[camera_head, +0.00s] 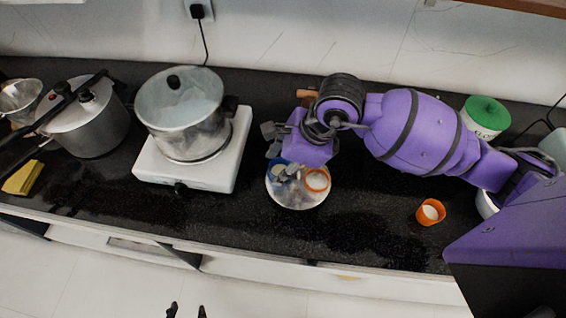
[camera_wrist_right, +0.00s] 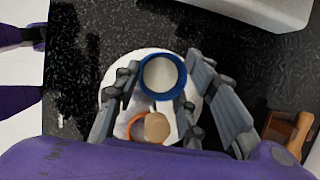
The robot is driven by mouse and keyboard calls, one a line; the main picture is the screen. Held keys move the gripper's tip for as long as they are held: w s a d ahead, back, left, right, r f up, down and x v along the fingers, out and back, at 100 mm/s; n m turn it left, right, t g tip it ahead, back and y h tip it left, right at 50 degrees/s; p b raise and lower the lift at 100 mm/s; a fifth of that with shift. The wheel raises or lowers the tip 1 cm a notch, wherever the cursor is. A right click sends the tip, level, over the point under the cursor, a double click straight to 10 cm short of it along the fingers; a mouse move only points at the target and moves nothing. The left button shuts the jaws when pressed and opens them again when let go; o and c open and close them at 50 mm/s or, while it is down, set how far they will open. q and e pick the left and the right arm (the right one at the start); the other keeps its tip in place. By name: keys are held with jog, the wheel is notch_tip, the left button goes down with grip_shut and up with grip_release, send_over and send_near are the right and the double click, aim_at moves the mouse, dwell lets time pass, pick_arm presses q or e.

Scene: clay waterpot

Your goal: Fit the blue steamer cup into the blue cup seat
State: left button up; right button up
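The blue steamer cup (camera_wrist_right: 162,77) shows in the right wrist view as a blue rim around pale contents. It is over the far part of the round steamer plate (camera_wrist_right: 112,98), which carries an orange ring seat (camera_wrist_right: 122,130) and a tan knob (camera_wrist_right: 157,127). The blue cup seat cannot be told apart from the cup. The fingers of my right gripper (camera_wrist_right: 163,68) stand on both sides of the cup, very close to its rim; whether they press on it is unclear. My left gripper (camera_head: 187,311) shows only two dark fingertips, apart and empty, at the bottom of the head view.
An orange cup (camera_head: 431,212) with pale contents stands on the counter, right of the plate (camera_head: 297,203). A lidded pot (camera_head: 180,115) on a white stove (camera_head: 150,172) stands to the left. A green-lidded container (camera_head: 485,115) is behind my right arm.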

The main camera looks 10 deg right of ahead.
jog(key=shift+o, duration=1)
jog(key=shift+r, duration=0.2)
jog(key=v, duration=1.2)
